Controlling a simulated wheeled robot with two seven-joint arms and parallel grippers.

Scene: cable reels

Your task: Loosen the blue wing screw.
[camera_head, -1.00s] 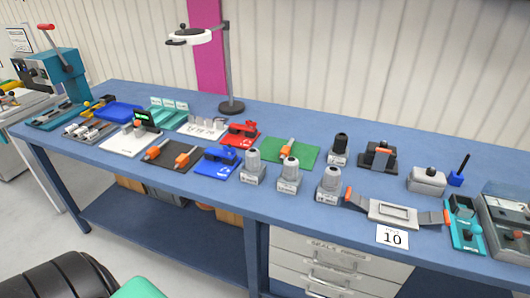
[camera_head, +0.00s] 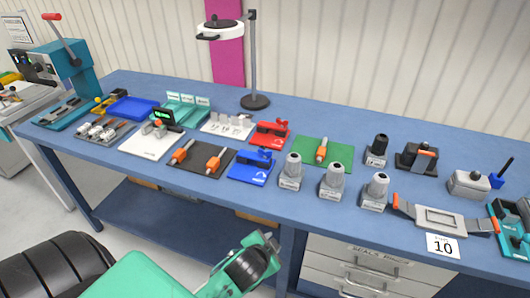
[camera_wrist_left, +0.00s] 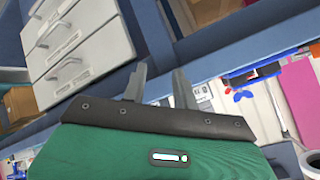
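I cannot make out a blue wing screw for certain in the head view. A blue fixture with a dark blue upper part (camera_head: 251,166) sits mid-bench, in front of a similar red fixture (camera_head: 270,133). In the left wrist view a small blue winged shape (camera_wrist_left: 243,96) shows against white; it may be the screw. My left gripper (camera_head: 271,242) is in front of the bench edge, well apart from the fixtures. In the wrist view its two fingers (camera_wrist_left: 160,84) are spread with nothing between them. My right gripper is out of view.
The blue bench (camera_head: 340,222) holds several small fixtures in rows. A lamp (camera_head: 254,100) stands behind them. Grey knobbed blocks (camera_head: 333,181) are to the right of the blue fixture. Drawers (camera_head: 362,268) hang below the bench top, near my left gripper.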

